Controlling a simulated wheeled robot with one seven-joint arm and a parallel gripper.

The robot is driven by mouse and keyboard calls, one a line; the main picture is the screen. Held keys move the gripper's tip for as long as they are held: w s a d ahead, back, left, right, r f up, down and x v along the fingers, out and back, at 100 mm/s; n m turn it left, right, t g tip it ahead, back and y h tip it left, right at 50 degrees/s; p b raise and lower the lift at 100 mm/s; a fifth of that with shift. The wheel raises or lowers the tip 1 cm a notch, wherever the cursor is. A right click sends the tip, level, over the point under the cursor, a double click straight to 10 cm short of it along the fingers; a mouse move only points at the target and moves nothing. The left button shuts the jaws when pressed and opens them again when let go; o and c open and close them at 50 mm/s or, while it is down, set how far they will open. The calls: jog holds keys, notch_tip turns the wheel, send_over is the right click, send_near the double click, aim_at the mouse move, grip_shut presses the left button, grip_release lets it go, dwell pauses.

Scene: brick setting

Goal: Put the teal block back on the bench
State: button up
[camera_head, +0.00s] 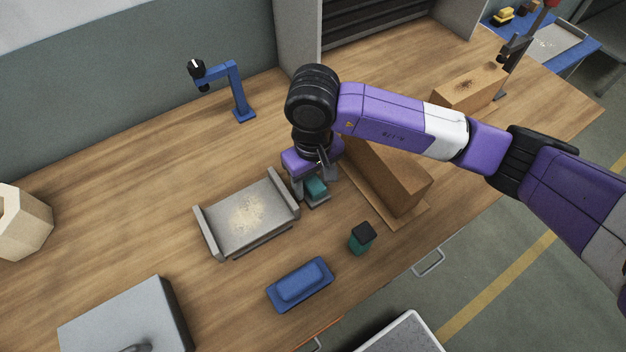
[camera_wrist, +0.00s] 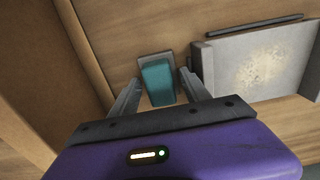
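A teal block (camera_head: 316,186) with a grey part around or under it is at my gripper, just right of the grey tray. In the wrist view the teal block (camera_wrist: 157,84) is between the two fingers, with a small gap visible on each side. My gripper (camera_head: 312,192) is open around it and points down at the wooden bench (camera_head: 150,215). Whether the block touches the bench is hard to tell. A second teal piece (camera_head: 360,243) with a dark top stands upright on the bench near the front edge, apart from my gripper.
The grey tray (camera_head: 205,232) with a pale speckled patch is close left of my gripper. A long brown wooden block (camera_head: 405,190) stands close right. A blue brush-like block (camera_head: 300,285) lies in front. A blue stand (camera_head: 238,92) is at the back.

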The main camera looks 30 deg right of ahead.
aim_at(313, 182)
dwell(0.3)
jog(key=shift+r+p, duration=0.25)
jog(key=shift+p, duration=0.05)
jog(key=shift+r, duration=0.35)
notch_tip(313, 182, up, 11)
jog(key=b, duration=0.2)
jog(key=shift+b, duration=0.4)
